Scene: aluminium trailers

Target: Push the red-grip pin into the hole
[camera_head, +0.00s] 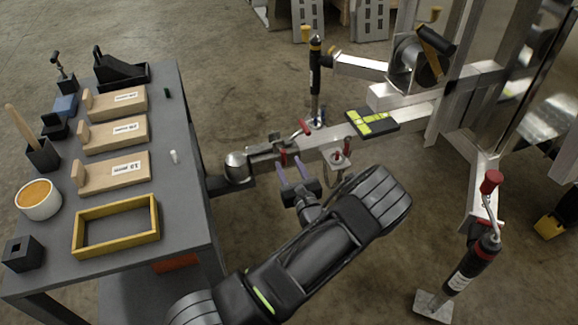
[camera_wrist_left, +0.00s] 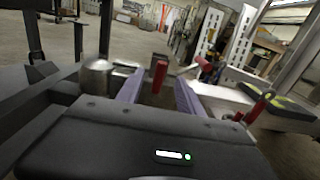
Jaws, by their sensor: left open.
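A red-grip pin (camera_head: 283,157) stands upright at the side of the trailer drawbar, near the coupling. It also shows in the left wrist view (camera_wrist_left: 160,76), between and beyond the purple fingers. My left gripper (camera_head: 292,170) is open in front of the drawbar, its fingertips close to this red grip. It also shows in the left wrist view (camera_wrist_left: 158,92). I cannot tell whether the fingers touch the grip. The hole is not clearly visible. Another red grip (camera_head: 347,149) is on a bracket further right on the drawbar.
A grey table (camera_head: 182,215) with wooden blocks and a yellow frame (camera_head: 117,226) stands at left. The ball coupling (camera_head: 237,164) lies between table and drawbar. A black jack (camera_head: 316,75) rises behind the drawbar; another jack (camera_head: 468,272) stands at right.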

